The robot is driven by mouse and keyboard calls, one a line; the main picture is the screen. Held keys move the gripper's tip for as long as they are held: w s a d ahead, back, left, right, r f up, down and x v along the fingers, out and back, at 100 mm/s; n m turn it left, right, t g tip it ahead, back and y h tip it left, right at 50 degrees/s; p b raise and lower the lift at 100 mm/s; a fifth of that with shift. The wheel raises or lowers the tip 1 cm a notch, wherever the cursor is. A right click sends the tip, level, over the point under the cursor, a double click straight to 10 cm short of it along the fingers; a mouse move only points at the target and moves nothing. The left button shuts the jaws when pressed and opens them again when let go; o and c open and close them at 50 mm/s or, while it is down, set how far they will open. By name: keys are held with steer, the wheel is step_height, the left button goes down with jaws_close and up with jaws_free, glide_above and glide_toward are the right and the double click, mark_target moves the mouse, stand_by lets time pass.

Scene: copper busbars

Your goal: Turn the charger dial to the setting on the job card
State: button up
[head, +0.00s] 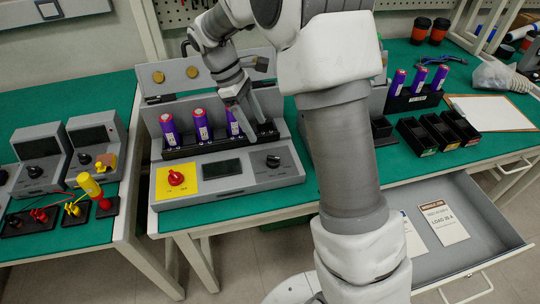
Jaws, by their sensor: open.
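The grey charger (232,184) stands on the green bench left of centre. A black dial (273,161) is on its front panel, right of a dark display (221,169). A red rotary switch (176,178) sits on a yellow plate at the panel's left. Several purple cells (202,124) stand upright in the charger's black bay. My gripper (250,115) is open, pointing down over the bay's right part, beside the rightmost visible cell and behind the dial. A printed card (445,222) in the open drawer seems to read "LOAD 30 A". The dial's setting is too small to read.
My arm crosses the middle and hides some bench. A rack of purple cells (414,100), black bins (442,131) and a clipboard (490,112) are at right. The drawer (470,200) stands open. Grey meters (97,142) and red and yellow switches are at left.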

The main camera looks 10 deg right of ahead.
mark_target(272, 157)
steer(key=b+x, duration=0.2)
steer(key=x, duration=0.8)
steer(key=shift+f, duration=0.3)
steer(key=shift+d, duration=0.1)
jaws_close()
